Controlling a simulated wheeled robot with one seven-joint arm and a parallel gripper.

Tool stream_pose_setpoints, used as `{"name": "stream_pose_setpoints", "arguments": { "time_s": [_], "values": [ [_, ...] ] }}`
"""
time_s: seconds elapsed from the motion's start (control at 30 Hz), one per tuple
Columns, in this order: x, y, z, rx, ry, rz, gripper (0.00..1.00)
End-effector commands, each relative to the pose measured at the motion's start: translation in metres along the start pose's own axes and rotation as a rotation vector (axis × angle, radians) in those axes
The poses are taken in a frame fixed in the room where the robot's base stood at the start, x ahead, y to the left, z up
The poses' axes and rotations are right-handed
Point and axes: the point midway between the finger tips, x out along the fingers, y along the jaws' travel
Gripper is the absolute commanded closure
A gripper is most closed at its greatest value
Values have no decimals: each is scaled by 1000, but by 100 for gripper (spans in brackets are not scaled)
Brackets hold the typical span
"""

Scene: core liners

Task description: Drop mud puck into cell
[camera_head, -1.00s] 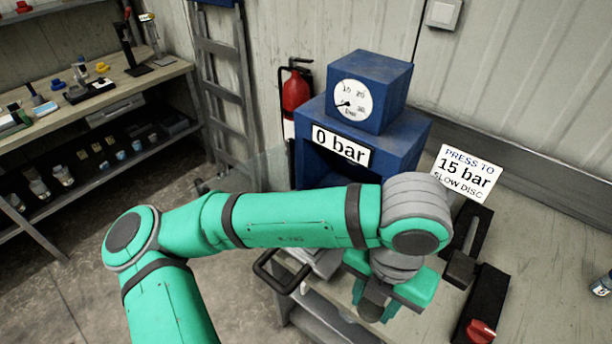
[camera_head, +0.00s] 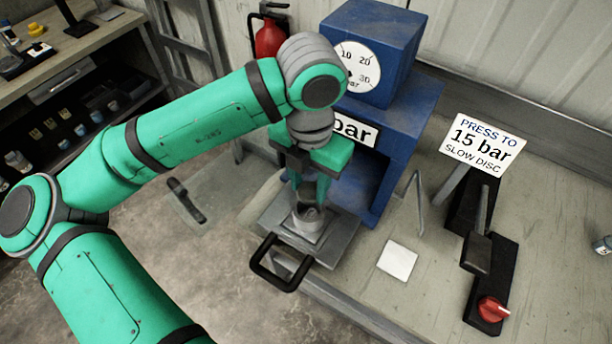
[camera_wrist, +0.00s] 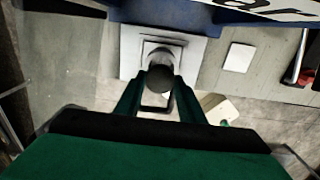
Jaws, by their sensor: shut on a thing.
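My gripper (camera_head: 311,198) points down over the cell (camera_head: 308,224), a small grey metal cup on the pulled-out metal tray in front of the blue press. The fingers are shut on the mud puck, a dark grey round piece (camera_wrist: 160,79) between the fingertips in the wrist view. The cell also shows in the wrist view (camera_wrist: 154,51), just beyond the puck and partly hidden by it. The fingertips are at the cell's mouth in the head view. I cannot tell whether the puck is above the rim or partly inside.
The tray (camera_head: 335,248) has a black handle (camera_head: 277,283) at its front. The blue press (camera_head: 405,120) with its dial stands close behind my gripper. A white square (camera_head: 397,260) lies to the right, near a black lever unit with a red knob (camera_head: 493,310) and a sign (camera_head: 476,143).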

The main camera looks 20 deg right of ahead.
Motion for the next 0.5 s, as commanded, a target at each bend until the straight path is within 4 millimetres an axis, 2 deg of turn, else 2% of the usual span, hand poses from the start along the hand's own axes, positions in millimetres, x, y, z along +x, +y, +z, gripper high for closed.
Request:
{"name": "stream_pose_setpoints", "arguments": {
  "time_s": [0.5],
  "values": [
    [34, 2, -2, -6, 0, -1, 86]
  ]
}}
